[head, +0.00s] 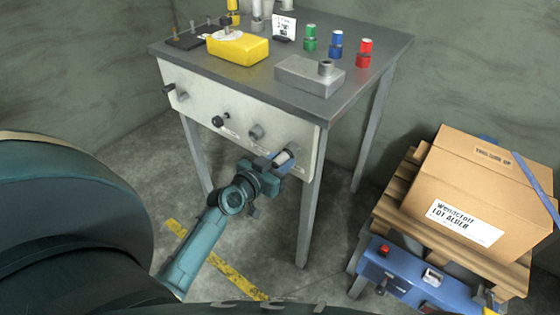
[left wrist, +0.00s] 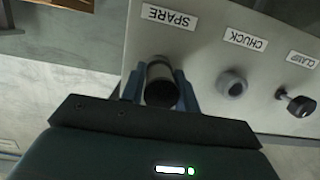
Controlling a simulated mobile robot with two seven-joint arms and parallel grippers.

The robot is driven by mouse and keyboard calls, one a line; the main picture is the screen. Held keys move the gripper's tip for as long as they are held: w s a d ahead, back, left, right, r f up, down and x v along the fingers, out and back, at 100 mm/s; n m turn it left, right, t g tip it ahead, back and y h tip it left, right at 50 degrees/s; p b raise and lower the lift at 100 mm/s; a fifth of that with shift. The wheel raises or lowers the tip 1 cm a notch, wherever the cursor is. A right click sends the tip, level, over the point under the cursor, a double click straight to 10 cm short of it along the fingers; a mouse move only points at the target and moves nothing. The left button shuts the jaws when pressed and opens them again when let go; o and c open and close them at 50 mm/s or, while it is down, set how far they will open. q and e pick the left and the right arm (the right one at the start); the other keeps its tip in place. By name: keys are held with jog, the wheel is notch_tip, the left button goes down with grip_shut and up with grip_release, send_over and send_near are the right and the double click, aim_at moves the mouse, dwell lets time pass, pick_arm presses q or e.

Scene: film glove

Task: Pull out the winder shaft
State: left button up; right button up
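A grey workbench has a pale front panel (head: 205,112) with several fittings. In the left wrist view, a short cylindrical shaft (left wrist: 161,82) with a dark end sticks out under the label SPARE (left wrist: 168,16). The shaft still sits at the panel. No label reading winder is legible. My right gripper is not in view.
Beside the shaft are a grey CHUCK fitting (left wrist: 232,84) and a black CLAMP knob (left wrist: 298,104). On the bench are a yellow block (head: 238,48), a grey block (head: 308,76) and coloured cylinders. A cardboard box (head: 478,185) on a pallet stands at the right.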

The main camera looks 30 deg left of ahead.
pick_arm(q)
jog(key=c, duration=0.6)
jog(key=shift+o, duration=0.2)
jog(key=shift+s, duration=0.5)
jog(key=shift+f+v, duration=0.2)
jog(key=shift+v, duration=0.9)
jog(key=shift+f+v, duration=0.2)
jog(key=shift+v, duration=0.85)
jog(key=shift+s+a, duration=0.1)
jog(key=shift+f+v, duration=0.15)
jog(key=shift+v, duration=0.6)
jog(key=shift+f+v, duration=0.1)
jog(key=shift+v, duration=0.6)
